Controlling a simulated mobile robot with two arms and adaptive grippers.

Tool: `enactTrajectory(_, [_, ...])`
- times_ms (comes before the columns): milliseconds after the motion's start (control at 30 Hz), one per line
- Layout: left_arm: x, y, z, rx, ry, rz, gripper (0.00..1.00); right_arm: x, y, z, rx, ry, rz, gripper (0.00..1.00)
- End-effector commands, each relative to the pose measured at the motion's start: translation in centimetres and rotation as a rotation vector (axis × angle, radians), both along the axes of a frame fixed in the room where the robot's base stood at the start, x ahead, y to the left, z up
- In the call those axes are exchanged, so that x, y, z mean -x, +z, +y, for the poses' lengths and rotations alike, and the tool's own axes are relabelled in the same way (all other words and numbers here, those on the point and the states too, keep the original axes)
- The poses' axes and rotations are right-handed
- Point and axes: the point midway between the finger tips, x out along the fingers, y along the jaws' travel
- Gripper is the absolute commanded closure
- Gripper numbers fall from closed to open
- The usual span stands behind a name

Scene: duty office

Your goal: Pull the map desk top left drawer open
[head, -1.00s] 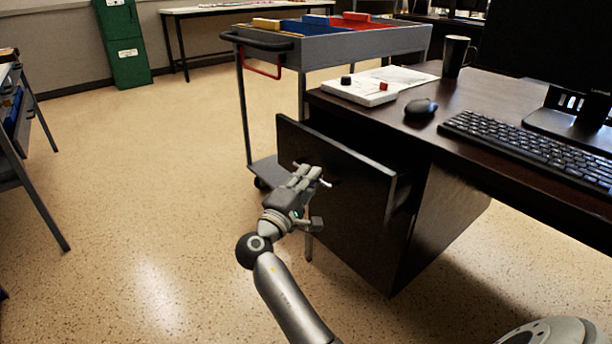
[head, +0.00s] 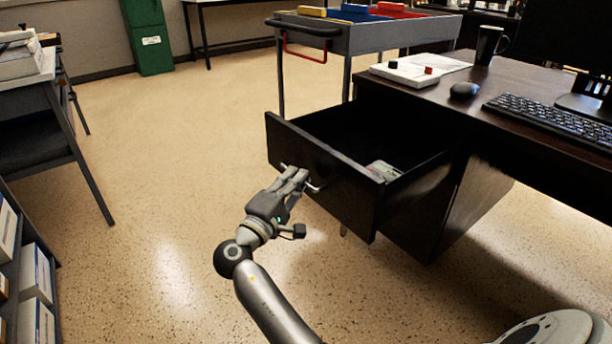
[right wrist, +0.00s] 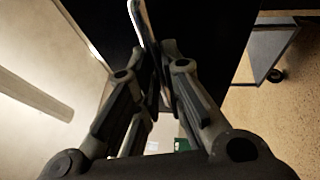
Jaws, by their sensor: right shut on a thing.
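The map desk (head: 447,215) is dark brown and stands at the right in the head view. Its top left drawer (head: 328,183) is pulled well out, and its inside shows, with a small pale item (head: 383,171) near the right front corner. My right gripper (head: 300,182) is at the drawer front, shut on the metal handle (head: 314,187). In the right wrist view the fingers (right wrist: 155,75) close around the pale handle bar (right wrist: 146,35) against the dark front. My left gripper is not in view.
A grey cart (head: 375,38) with coloured bins stands behind the desk. A keyboard (head: 552,120), mouse (head: 464,90) and mug (head: 489,45) are on the desk top. The floor between is clear.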

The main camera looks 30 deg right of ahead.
Motion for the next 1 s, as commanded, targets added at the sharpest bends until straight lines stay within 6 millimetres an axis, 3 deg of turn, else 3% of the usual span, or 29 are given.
enactTrajectory(200, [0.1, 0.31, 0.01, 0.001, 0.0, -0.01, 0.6, 0.08, -0.11, 1.06, -0.001, 0.0, 0.002, 1.0])
enactTrajectory(567, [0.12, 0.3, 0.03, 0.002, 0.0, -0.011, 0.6, 0.09, -0.11, 1.13, -0.001, 0.0, 0.002, 1.0])
enactTrajectory(600, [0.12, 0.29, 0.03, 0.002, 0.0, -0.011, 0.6, 0.1, -0.11, 1.13, -0.001, 0.0, 0.002, 0.85])
enactTrajectory(733, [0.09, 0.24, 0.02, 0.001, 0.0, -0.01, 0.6, 0.1, -0.09, 1.12, -0.001, 0.0, 0.002, 0.69])
enactTrajectory(1000, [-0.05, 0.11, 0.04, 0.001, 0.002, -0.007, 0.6, 0.09, -0.02, 1.11, -0.001, 0.0, 0.0, 0.69])
